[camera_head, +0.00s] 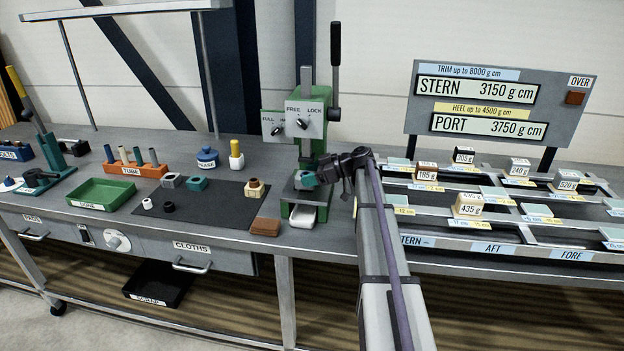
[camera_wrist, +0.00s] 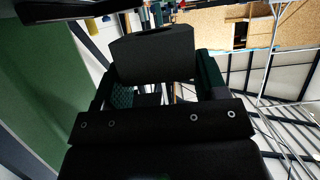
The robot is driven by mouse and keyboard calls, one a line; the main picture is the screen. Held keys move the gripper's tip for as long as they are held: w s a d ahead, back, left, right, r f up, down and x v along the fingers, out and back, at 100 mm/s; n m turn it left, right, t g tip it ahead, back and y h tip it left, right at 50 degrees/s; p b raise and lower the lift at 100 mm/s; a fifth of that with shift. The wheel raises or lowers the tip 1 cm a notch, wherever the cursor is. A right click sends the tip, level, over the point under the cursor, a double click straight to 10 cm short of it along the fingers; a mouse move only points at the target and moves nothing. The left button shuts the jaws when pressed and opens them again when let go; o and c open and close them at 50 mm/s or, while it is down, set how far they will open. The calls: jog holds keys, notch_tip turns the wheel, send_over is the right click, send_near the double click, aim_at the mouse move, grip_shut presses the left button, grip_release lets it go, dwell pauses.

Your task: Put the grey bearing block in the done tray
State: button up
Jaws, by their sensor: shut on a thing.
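My gripper (camera_head: 318,175) is at the green press, low in front of its column. In the wrist view my gripper (camera_wrist: 155,85) is shut on a dark, box-shaped block (camera_wrist: 152,52), which sits between the two fingers. The block is in shade, so its true colour is unclear; in the head view it is mostly hidden at the press.
The green press (camera_head: 318,145) with its upright lever stands close around my gripper. Weighted blocks stand on the rack (camera_head: 500,232) at right.

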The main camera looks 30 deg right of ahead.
jog(key=shift+w+d, duration=0.75)
jog(key=shift+w, duration=0.35)
jog(key=shift+w+d+f+b, duration=0.15)
jog(key=shift+f+b, duration=0.1)
jog(key=shift+b, duration=0.05)
notch_tip(320, 180, down, 3)
jog(key=b, duration=0.2)
jog(key=shift+r+b, duration=0.2)
jog(key=shift+b, duration=0.1)
jog(key=shift+f, duration=0.25)
jog(key=o, duration=1.1)
jog(key=shift+r, duration=0.1)
